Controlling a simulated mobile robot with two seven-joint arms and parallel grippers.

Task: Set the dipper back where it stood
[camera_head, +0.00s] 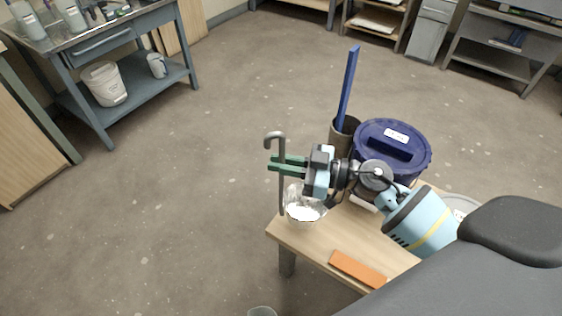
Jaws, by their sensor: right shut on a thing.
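The dipper (281,190) is a grey rod with a hooked top, held roughly upright near the left end of the small wooden table (312,251). My right gripper (277,164), with green fingers, is shut on its handle just below the hook. A clear bowl-like vessel with whitish contents (304,213) is at the rod's lower end, close beside it. I cannot tell whether it is the dipper's own cup or a separate vessel, nor whether it touches the table. My left gripper is not in view.
A dark blue lidded bucket (408,166) and a brown pot (341,138) with a tall blue stick (348,88) stand behind my right wrist. An orange block (357,269) lies at the table's front edge. A pale round rim (462,203) is partly hidden at right. Floor to the left is clear.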

